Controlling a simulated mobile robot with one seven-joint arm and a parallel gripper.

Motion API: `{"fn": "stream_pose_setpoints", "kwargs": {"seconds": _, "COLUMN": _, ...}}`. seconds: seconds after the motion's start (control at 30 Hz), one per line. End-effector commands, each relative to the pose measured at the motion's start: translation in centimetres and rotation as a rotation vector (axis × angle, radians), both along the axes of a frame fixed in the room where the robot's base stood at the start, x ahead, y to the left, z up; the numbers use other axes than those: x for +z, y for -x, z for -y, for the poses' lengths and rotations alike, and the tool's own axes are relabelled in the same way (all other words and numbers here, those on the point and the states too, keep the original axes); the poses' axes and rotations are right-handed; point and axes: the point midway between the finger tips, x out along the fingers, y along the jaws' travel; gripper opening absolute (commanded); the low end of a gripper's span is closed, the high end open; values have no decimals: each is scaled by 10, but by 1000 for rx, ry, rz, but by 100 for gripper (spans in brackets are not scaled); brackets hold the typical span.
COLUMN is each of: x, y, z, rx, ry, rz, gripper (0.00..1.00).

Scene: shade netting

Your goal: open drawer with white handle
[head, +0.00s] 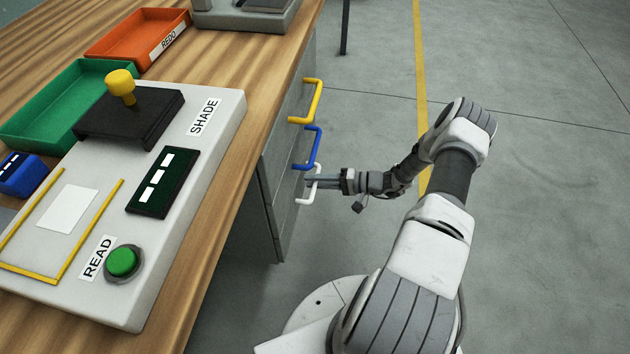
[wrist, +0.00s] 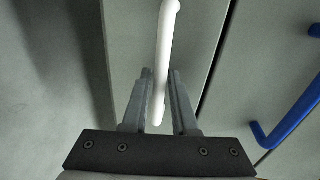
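The white handle (head: 310,187) is the lowest of the handles on the side of the workbench's drawer unit. It shows up close in the wrist view (wrist: 165,45), a white bar running down between my two fingers. My gripper (head: 312,182) reaches it from the right, and its fingers (wrist: 160,88) stand close on either side of the bar. The drawer with the white handle (wrist: 130,35) looks flush with the unit's front.
A blue handle (head: 314,150) and a yellow handle (head: 315,103) sit above the white one. The wooden worktop (head: 225,180) carries a control panel (head: 225,115), a green tray (head: 60,95) and an orange tray (head: 120,40). The grey floor to the right is clear.

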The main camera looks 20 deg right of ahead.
Motion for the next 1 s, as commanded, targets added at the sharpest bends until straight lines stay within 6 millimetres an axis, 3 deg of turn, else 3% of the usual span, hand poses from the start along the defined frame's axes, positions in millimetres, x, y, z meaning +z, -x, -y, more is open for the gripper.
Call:
{"fn": "stream_pose_setpoints", "kwargs": {"seconds": 0.03, "x": 0, "y": 0, "z": 0, "rx": 0, "ry": 0, "rz": 0, "gripper": 16}}
{"fn": "stream_pose_setpoints", "kwargs": {"seconds": 0.13, "x": 0, "y": 0, "z": 0, "rx": 0, "ry": 0, "rz": 0, "gripper": 0}}
{"fn": "stream_pose_setpoints", "kwargs": {"seconds": 1.0, "x": 0, "y": 0, "z": 0, "rx": 0, "ry": 0, "rz": 0, "gripper": 0}}
